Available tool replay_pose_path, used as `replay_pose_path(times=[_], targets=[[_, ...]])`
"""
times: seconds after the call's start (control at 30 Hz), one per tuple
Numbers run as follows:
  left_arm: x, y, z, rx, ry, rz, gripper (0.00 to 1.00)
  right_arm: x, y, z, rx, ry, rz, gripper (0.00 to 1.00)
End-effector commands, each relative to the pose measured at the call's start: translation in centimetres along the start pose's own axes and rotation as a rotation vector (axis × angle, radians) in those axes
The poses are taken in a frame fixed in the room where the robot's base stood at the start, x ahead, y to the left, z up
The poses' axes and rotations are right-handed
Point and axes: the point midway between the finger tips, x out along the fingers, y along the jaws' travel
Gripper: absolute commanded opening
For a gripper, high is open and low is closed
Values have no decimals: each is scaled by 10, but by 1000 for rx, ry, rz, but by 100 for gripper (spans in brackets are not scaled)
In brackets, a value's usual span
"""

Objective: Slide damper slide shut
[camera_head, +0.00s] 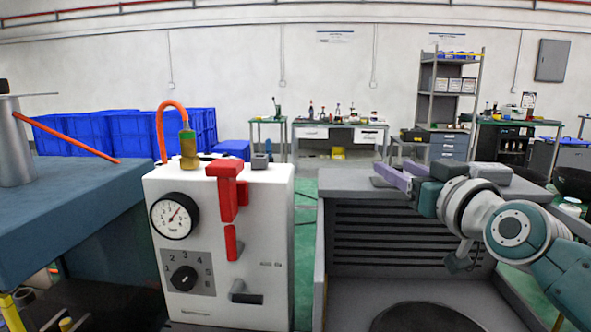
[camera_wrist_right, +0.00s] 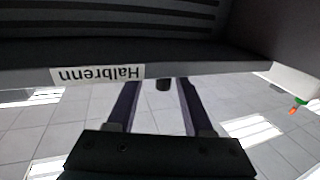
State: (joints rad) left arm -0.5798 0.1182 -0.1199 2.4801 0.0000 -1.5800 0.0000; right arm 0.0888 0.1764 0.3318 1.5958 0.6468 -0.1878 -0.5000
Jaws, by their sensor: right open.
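I take the damper slide to be the part with a small dark knob (camera_wrist_right: 163,85) by the grey cabinet's edge; its slot and travel do not show clearly. The knob shows in the right wrist view between my right gripper's fingertips (camera_wrist_right: 157,84), with gaps visible at the sides. In the head view my right gripper (camera_head: 384,173) reaches in from the right, its purple fingers open and pointing left over the top of the louvred grey cabinet (camera_head: 345,190). Whether the fingers touch the knob cannot be told. My left gripper is out of view.
A white box (camera_head: 275,215) with a gauge (camera_head: 174,216), a dial and a red handle (camera_head: 228,190) stands left of the cabinet. A blue-topped bench (camera_head: 80,200) is at far left.

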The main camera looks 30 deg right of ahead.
Motion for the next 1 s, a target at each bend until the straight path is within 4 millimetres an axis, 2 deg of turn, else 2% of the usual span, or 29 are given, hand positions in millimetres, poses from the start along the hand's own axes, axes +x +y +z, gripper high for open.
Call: replay_pose_path(times=[0.4,0.5,0.7,1.0], targets=[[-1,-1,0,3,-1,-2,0,-72,1,1,-3,-3,2,52],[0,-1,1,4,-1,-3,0,-85,1,2,-1,-3,2,52],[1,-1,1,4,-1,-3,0,-96,1,0,-1,-1,2,52],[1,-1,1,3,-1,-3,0,-96,1,0,-1,-1,2,52]])
